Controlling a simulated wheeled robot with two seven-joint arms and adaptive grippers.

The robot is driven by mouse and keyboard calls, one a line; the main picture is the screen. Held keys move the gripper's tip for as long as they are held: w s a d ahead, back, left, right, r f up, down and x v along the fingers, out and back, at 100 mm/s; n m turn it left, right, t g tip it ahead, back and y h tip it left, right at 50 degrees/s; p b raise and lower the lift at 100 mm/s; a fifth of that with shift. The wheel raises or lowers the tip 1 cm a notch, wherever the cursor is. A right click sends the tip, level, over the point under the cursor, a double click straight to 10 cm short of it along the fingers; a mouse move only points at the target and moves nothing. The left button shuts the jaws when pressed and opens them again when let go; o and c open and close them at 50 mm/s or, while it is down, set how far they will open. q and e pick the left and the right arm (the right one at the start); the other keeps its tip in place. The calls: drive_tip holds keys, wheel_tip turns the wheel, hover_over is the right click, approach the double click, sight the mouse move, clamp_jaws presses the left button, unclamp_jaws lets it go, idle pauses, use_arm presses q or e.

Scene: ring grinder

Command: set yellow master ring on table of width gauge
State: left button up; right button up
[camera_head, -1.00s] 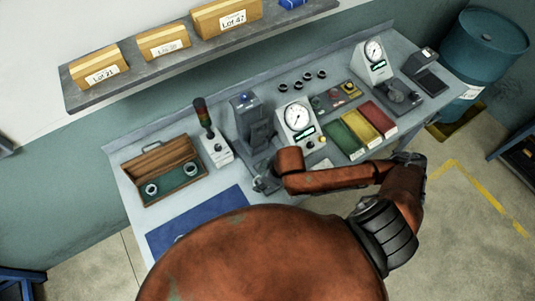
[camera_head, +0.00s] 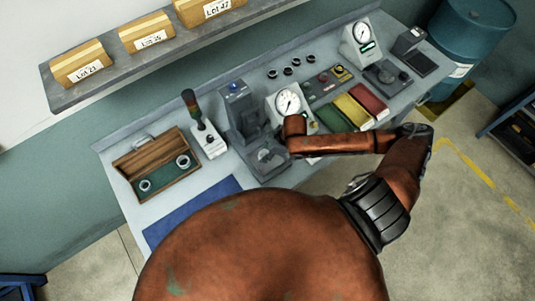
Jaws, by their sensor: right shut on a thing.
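My right arm reaches across from the right, and its wrist ends in front of the nearer dial gauge. The right gripper (camera_head: 268,158) is small and dark below the wrist, close to the grey machine. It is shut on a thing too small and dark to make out. I cannot pick out a yellow ring. One dial gauge (camera_head: 287,101) stands mid-bench, its lower part partly covered by my wrist. Another dial gauge (camera_head: 362,33) stands at the far right; I cannot tell which is the width gauge. My left gripper is not in view.
An open wooden case (camera_head: 157,165) holds two pale rings on green lining. A blue mat (camera_head: 195,212) lies in front. Green, yellow and red trays (camera_head: 350,108) lie right of the nearer gauge.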

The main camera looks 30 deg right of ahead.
drive_tip(key=shift+w+d+f, duration=0.3)
drive_tip(key=shift+w+f, duration=0.05)
drive_tip(key=shift+f, duration=0.2)
drive_tip(key=shift+w+d+f, duration=0.25)
drive_tip(key=shift+d+f, duration=0.05)
drive_tip(key=shift+f, duration=0.2)
wheel_tip(320, 180, down, 3)
drive_tip(key=shift+r+p, duration=0.1)
drive_tip(key=shift+p, duration=0.6)
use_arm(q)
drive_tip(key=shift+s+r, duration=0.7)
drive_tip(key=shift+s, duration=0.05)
use_arm(e)
drive_tip(key=shift+d+f, duration=0.1)
drive_tip(key=shift+f, duration=0.15)
drive_tip(key=o, duration=1.2)
drive_tip(key=shift+f, duration=0.1)
use_arm(q)
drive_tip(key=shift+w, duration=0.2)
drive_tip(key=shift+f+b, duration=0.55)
drive_tip(key=shift+b, duration=0.05)
use_arm(e)
drive_tip(key=v, duration=1.2)
